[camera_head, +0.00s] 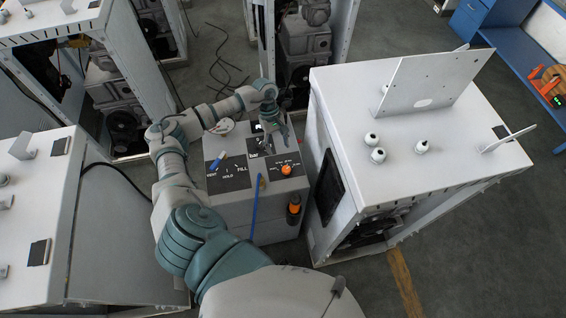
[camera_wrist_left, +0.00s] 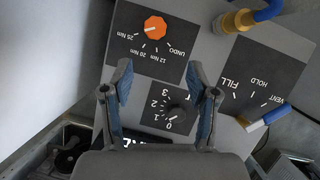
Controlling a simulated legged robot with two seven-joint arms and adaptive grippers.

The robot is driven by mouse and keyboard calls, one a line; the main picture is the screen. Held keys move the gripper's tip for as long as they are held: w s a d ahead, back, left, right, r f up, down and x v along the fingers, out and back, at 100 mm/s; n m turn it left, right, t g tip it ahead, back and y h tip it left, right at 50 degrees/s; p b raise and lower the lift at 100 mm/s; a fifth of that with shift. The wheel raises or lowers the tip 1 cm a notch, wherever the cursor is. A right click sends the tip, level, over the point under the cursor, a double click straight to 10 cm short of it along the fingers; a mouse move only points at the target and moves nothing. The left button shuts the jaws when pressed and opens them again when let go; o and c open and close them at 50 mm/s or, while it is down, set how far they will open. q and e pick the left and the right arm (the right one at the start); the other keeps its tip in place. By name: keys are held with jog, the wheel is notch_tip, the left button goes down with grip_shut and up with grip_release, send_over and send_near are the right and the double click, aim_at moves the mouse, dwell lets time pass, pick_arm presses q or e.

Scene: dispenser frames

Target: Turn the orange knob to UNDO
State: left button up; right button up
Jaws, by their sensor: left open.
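The orange knob (camera_head: 286,169) sits on a black dial plate on the grey dispenser top. In the left wrist view the orange knob (camera_wrist_left: 155,27) is at the upper middle, with Nm marks and UNDO around it. Its white mark seems to point left, toward 25 Nm. My left gripper (camera_head: 273,142) is above the dispenser top, behind the knob in the head view. In the wrist view its fingers (camera_wrist_left: 160,70) are spread apart and empty, with the knob beyond their tips, not touching. My right gripper is out of view.
A black knob (camera_wrist_left: 178,113) with a 0 to 3 scale lies between the fingers. A blue-handled FILL/HOLD/VENT selector (camera_wrist_left: 262,117) and a blue and yellow fitting (camera_wrist_left: 245,20) are at the right. A white cabinet (camera_head: 440,140) stands close on the right.

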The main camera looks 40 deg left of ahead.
aim_at(285, 167)
pick_arm(q)
jog(key=x, duration=0.4)
jog(key=shift+w+d+f+p, duration=0.1)
jog(key=shift+w+d+p, duration=0.05)
jog(key=shift+d+p, duration=0.25)
jog(key=d+f, duration=0.3)
jog(key=shift+s+d+p, duration=0.3)
jog(key=shift+s, duration=0.1)
jog(key=shift+s+d+f, duration=0.1)
jog(key=shift+d+f, duration=0.1)
jog(key=shift+f, duration=0.25)
jog(key=shift+a+f, duration=0.15)
jog(key=shift+a, duration=0.15)
jog(key=shift+a+f, duration=0.2)
jog(key=shift+a, duration=0.45)
jog(key=shift+a+f, duration=0.1)
jog(key=shift+a, duration=0.1)
jog(key=c, duration=0.8)
jog(key=shift+d, duration=0.15)
grip_shut()
jog(key=shift+d, duration=0.6)
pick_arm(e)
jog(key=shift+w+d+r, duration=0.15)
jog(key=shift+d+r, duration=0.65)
pick_arm(q)
jog(key=shift+a, duration=0.1)
